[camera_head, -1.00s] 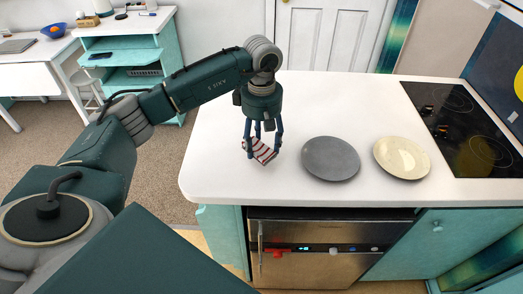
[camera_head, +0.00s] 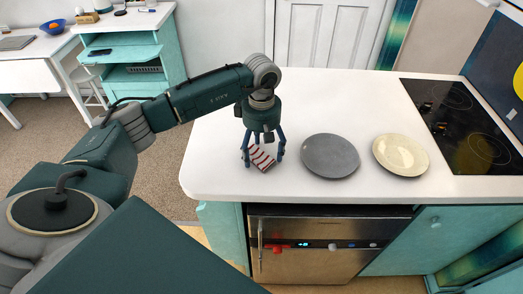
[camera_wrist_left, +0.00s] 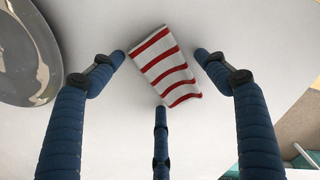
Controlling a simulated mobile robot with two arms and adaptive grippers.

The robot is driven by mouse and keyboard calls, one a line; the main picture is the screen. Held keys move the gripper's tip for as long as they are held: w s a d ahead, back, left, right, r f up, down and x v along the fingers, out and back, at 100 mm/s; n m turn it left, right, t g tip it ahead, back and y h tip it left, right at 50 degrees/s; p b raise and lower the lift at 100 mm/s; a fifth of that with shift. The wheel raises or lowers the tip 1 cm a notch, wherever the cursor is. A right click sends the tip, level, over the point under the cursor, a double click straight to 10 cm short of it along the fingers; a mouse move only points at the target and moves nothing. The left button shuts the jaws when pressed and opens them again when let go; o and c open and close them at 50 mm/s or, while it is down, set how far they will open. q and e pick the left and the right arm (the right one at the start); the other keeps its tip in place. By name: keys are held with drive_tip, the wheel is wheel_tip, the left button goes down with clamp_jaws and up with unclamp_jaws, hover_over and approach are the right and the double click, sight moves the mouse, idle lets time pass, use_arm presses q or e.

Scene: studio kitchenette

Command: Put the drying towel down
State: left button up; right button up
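The drying towel, white with red stripes, (camera_head: 262,158) appears to lie on the white counter, left of the grey plate; it also shows in the left wrist view (camera_wrist_left: 168,70). My left gripper (camera_head: 263,161) points down over it with its fingers spread. In the left wrist view, the fingers (camera_wrist_left: 160,72) stand around the towel, two at its sides and one below it in the picture. They look apart from it, though a light touch at the left edge cannot be ruled out. My right gripper is not in view.
The grey plate (camera_head: 330,156) lies close to the right of my left gripper, with a cream plate (camera_head: 401,155) beyond it. A black cooktop (camera_head: 462,125) is at the right. The counter (camera_head: 330,95) is clear behind the plates. An oven (camera_head: 320,262) is below.

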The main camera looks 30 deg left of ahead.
sight(261, 152)
use_arm(q)
drive_tip(key=shift+r, duration=0.4)
wheel_tip(261, 152, up, 12)
drive_tip(key=b, duration=0.3)
drive_tip(key=shift+f, duration=0.25)
